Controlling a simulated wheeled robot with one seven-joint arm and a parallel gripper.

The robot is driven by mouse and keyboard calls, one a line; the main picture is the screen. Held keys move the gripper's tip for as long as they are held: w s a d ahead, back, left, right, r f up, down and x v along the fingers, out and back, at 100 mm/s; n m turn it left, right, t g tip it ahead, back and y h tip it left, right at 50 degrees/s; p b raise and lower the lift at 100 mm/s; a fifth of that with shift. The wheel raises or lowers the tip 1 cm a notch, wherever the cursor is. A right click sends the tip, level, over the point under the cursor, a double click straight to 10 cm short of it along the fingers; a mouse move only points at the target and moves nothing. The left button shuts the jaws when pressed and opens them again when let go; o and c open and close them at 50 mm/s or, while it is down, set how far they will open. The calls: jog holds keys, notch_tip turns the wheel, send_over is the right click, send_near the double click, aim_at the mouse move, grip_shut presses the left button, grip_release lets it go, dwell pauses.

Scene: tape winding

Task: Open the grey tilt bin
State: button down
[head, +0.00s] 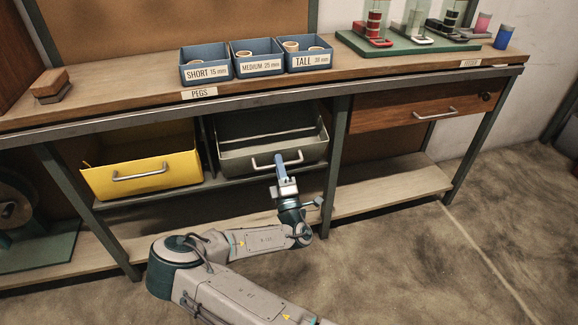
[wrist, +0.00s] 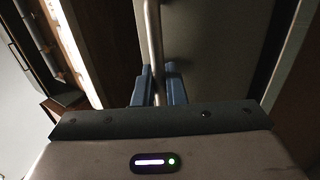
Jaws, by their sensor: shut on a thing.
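The grey tilt bin (head: 232,159) hangs under the workbench, right of the yellow bin, and is tilted outward with its inside showing from above. Its metal bar handle (head: 262,167) runs across its front. My gripper (head: 280,160) is at the right part of that handle. In the wrist view my gripper (wrist: 160,85) has its blue fingers on either side of the handle bar (wrist: 153,40), shut on it. The grey front (wrist: 215,60) of the bin fills the view behind the bar. The fingertips are partly hidden in the head view.
A yellow bin (head: 150,178), also tilted out, is to the left. A table leg (head: 333,165) stands close on the right. Blue peg boxes (head: 258,66) sit on the bench top (head: 130,98). A wooden drawer (head: 405,115) is further right. The floor in front is clear.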

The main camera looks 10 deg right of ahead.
jog(key=shift+s+d+f+b, duration=0.1)
jog(key=shift+s+f+b, duration=0.25)
jog(key=shift+s+f, duration=0.35)
jog(key=c, duration=1.6)
grip_release()
jog(key=shift+c, duration=0.2)
jog(key=p+v, duration=0.2)
jog(key=v, duration=1.1)
jog(key=shift+s+f, duration=0.15)
jog(key=shift+s, duration=0.25)
jog(key=shift+d, duration=0.1)
